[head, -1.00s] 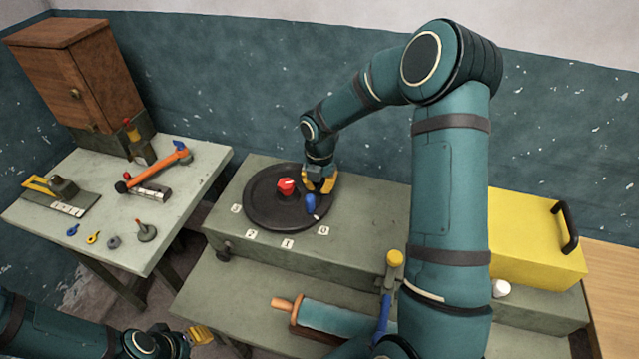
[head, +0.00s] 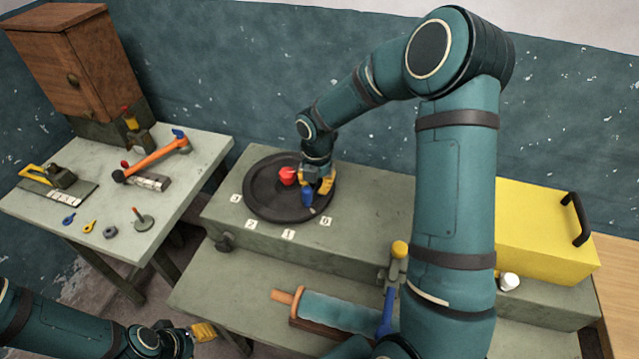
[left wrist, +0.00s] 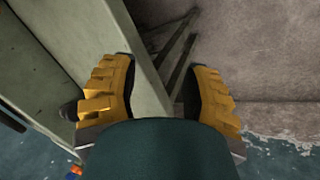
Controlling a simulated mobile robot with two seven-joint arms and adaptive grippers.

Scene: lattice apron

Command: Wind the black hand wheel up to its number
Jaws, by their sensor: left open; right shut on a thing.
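The black hand wheel (head: 262,203) lies flat on the grey-green box, with a red hub (head: 288,176) and a blue handle (head: 307,197) near its front right rim. White number tags 3 (head: 236,198), 2 (head: 250,223), 1 (head: 289,234) and 0 (head: 326,222) lie along its front edge. The handle's pale tip points between tags 1 and 0. My right gripper (head: 314,191) is shut at the blue handle, its yellow fingers partly hiding it. My left gripper (head: 203,332) is low at the front left, open and empty in the left wrist view (left wrist: 162,95).
The left table (head: 185,205) holds a hammer (head: 158,155), a plane (head: 60,177) and small parts. A yellow box (head: 545,230) with a black handle stands right. A blue roller (head: 345,312) lies on the lower bench. My right arm covers the middle right.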

